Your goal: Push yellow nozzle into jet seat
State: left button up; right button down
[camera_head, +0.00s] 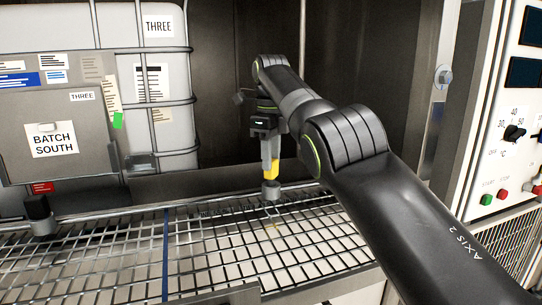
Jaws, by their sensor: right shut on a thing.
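The yellow nozzle (273,171) is held in my right gripper (271,158), whose fingers point down and are shut on it. The gripper partly covers the nozzle's upper part. Directly below it is a grey round jet seat (271,188) at the back edge of the wire rack. The nozzle's lower end is at or just above the seat; I cannot tell whether it touches or has entered. My left gripper is not in view.
A wire rack (225,262) fills the foreground, with a dark fitting (39,214) at its left back. A caged white tank (165,95) and a grey panel labelled BATCH SOUTH (55,140) stand behind. A control panel (510,130) with knob and buttons is at right.

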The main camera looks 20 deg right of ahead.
jog(key=shift+f+b, duration=0.9)
dwell(1.4)
dwell(0.4)
jog(key=c, duration=0.9)
grip_release()
jog(key=shift+c, duration=0.2)
jog(key=shift+o, duration=0.4)
jog(key=o, duration=0.4)
jog(key=shift+r, duration=0.1)
jog(key=shift+r+p, duration=3.45)
jog(key=shift+p, duration=0.1)
